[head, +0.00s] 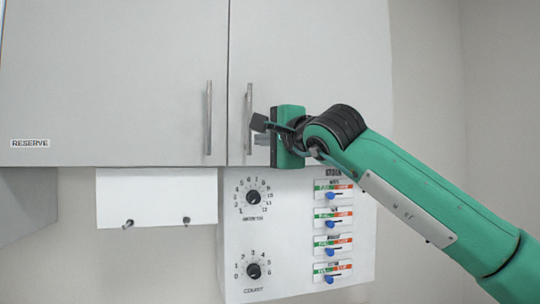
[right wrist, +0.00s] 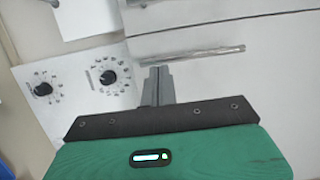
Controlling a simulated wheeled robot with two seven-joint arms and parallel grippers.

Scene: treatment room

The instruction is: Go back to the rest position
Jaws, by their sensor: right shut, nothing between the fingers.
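My right gripper (head: 260,132) comes in from the right in the head view, on a green arm. It is in front of the right cabinet door (head: 310,60), close to the lower part of that door's vertical handle (head: 249,110). In the right wrist view, the fingers of my right gripper (right wrist: 157,72) are together with nothing between them. The handle (right wrist: 190,55) lies just beyond the fingertips there; I cannot tell whether they touch. Both cabinet doors look closed. My left gripper is not in view.
The left cabinet door (head: 110,70) has its own handle (head: 208,118) and a RESERVE label (head: 30,143). Below hangs a control panel (head: 290,240) with two dials and several blue switches. A white plate (head: 157,195) with two pegs is to its left. The wall (head: 430,80) at right is bare.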

